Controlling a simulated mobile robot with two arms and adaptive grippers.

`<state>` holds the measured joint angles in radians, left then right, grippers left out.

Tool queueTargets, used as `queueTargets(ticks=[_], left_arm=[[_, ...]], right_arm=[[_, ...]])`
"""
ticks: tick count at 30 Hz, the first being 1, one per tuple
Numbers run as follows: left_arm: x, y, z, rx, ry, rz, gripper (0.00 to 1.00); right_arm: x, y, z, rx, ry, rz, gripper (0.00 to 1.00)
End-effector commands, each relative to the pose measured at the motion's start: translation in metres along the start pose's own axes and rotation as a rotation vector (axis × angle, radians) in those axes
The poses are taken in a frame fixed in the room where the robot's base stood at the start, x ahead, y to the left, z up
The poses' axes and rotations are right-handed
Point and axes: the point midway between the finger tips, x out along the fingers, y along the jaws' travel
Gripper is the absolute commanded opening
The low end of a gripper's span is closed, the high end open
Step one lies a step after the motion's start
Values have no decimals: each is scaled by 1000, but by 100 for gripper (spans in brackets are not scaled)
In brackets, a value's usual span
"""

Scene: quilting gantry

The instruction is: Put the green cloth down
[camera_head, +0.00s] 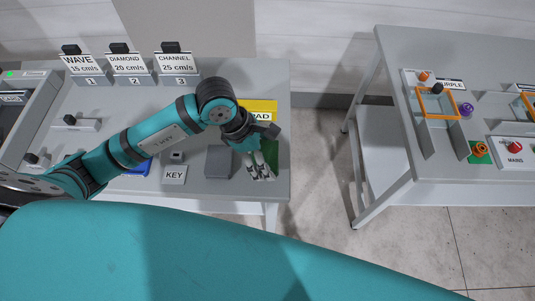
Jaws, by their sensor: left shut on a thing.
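My left gripper (262,174) points down over the right end of the left table (230,191). It is shut on the green cloth (272,153), a small flat green piece showing beside and behind the fingers. The fingers and wrist hide part of it. I cannot tell whether the cloth touches the table top. A yellow sign ending in "PAD" (262,106) stands just behind it, partly covered by my arm. My right gripper is not in view.
A grey block (218,162) and a KEY label (174,175) are left of the gripper. WAVE (81,64), DIAMOND (127,62) and CHANNEL (175,62) signs stand at the back. The right table (400,60), across a floor gap, holds an orange frame (437,103) and a red MAINS button (515,147).

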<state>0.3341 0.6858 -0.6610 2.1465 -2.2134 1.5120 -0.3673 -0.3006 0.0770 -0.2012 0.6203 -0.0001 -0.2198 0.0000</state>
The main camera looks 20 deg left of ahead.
Motion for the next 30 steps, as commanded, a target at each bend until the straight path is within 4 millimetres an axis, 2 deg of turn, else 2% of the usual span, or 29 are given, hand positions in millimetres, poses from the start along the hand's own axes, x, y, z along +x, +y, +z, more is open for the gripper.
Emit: queueTargets(ticks=[3, 10, 21, 22, 25, 30], left_arm=[[2, 9, 7, 0, -1, 0, 59], [32, 8, -6, -2, 2, -4, 59], [39, 8, -9, 2, 0, 0, 59], [39, 8, -9, 2, 0, 0, 87], [38, 8, -9, 2, 0, 0, 100], [38, 8, -9, 2, 1, -1, 100]], right_arm=[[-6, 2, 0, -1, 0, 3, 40], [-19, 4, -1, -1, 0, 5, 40], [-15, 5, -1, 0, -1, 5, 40], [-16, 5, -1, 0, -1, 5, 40], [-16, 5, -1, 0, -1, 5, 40], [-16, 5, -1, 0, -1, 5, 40]])
